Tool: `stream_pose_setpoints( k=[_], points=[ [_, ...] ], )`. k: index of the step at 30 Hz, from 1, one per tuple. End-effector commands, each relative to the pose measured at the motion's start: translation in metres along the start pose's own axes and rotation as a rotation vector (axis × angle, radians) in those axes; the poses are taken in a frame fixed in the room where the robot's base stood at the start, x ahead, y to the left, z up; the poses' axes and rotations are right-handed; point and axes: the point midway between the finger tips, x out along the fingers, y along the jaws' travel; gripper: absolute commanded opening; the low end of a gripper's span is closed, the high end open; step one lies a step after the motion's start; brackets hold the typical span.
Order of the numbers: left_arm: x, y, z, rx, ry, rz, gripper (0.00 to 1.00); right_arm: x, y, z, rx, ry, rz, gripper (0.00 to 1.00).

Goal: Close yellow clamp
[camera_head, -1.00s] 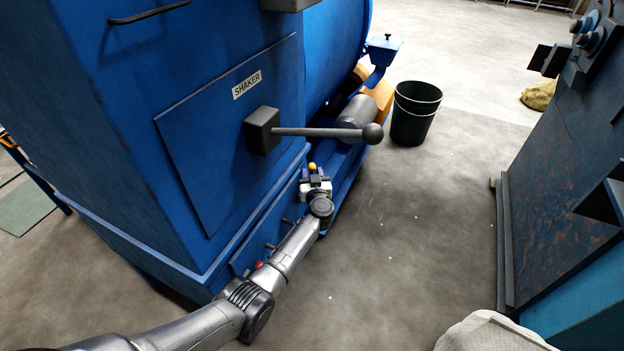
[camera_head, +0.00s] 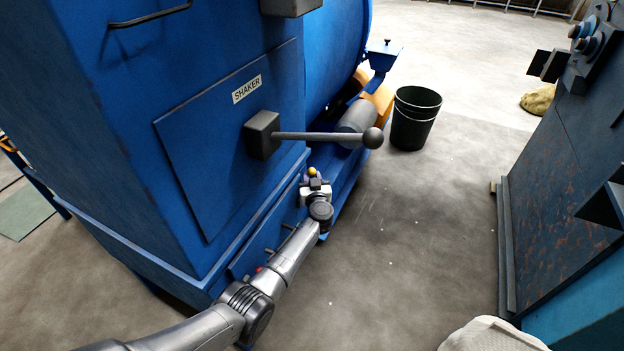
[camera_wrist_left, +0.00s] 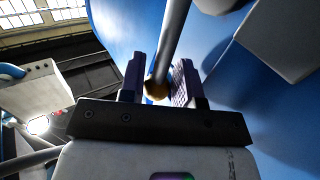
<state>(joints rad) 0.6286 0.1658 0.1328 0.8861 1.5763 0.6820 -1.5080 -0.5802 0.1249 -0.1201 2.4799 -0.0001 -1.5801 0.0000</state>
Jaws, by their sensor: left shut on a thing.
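The yellow clamp shows in the head view as a small yellow knob (camera_head: 312,171) low beside the blue machine, below the grey lever. My left gripper (camera_head: 314,180) is at this knob, with its arm reaching in from the bottom left. In the left wrist view, the yellow-brown knob (camera_wrist_left: 155,90) sits between the two dark fingers of my left gripper (camera_wrist_left: 159,82), at the end of a grey rod (camera_wrist_left: 172,40). The gripper is shut on it. The rest of the clamp is hidden or too small to tell. My right gripper is not in view.
A grey lever with a round black end (camera_head: 372,138) sticks out from the blue machine (camera_head: 225,150) just above my left gripper. A black bucket (camera_head: 414,118) stands to the right. A dark blue panel (camera_head: 560,190) stands at the far right. The floor between is clear.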

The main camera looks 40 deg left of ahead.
Motion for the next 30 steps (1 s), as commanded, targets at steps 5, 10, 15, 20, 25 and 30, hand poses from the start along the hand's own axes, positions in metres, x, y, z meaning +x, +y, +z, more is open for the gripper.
stream_pose_setpoints(
  k=[5, 10, 15, 20, 25, 30],
  points=[
    [-0.002, -0.001, 0.000, -0.009, 0.015, -0.003, 0.00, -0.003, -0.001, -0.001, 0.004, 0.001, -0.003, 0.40],
    [-0.006, -0.005, 0.002, -0.050, 0.078, -0.005, 0.00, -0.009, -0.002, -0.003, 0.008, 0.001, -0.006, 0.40],
    [-0.012, -0.008, 0.007, -0.103, 0.155, -0.002, 0.00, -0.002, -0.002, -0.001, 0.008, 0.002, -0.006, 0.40],
    [-0.015, -0.010, 0.006, -0.134, 0.200, 0.000, 0.00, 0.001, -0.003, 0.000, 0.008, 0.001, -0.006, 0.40],
    [-0.016, -0.010, 0.005, -0.139, 0.207, 0.000, 0.00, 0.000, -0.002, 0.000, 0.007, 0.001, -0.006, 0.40],
    [-0.016, -0.010, 0.005, -0.139, 0.207, -0.001, 0.31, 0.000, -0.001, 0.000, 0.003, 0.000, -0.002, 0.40]
  ],
)
